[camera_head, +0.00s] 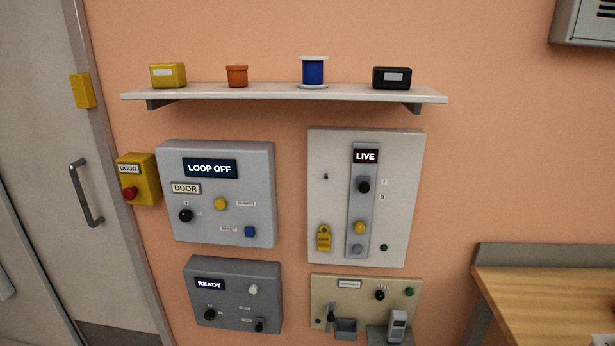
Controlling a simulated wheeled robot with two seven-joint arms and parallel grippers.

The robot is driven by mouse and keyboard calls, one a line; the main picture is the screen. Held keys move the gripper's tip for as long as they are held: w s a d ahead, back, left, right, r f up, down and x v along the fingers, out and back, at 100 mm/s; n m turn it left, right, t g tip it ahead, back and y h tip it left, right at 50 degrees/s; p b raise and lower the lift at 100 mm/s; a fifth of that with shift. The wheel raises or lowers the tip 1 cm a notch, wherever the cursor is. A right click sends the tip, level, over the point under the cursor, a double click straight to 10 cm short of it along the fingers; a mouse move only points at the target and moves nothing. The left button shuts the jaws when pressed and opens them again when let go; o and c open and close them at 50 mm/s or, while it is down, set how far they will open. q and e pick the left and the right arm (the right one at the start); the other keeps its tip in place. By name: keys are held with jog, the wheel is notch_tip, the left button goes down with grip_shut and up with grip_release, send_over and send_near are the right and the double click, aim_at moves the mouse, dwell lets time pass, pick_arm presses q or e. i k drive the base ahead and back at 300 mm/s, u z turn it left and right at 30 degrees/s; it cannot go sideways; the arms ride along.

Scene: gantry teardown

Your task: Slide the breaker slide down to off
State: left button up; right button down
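The breaker slide is a black knob (363,186) on a vertical grey strip (354,207) of the light grey panel (334,150). The knob sits in the upper part of the strip, roughly level with the upper of two small marks at its right. A display (366,156) above it reads LIVE. Lower on the strip are a yellow knob (359,228) and a grey round button (357,248). Neither of my grippers is in view.
A yellow padlock-shaped tag (324,238) hangs at the panel's lower left. A shelf (285,94) with small items juts out above. A LOOP OFF box (223,219) is left; a beige panel (364,309) below; a wooden bench (550,295) lower right.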

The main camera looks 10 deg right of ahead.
aim_at(363, 186)
jog(key=u, duration=0.05)
jog(key=i, duration=1)
jog(key=z, duration=0.8)
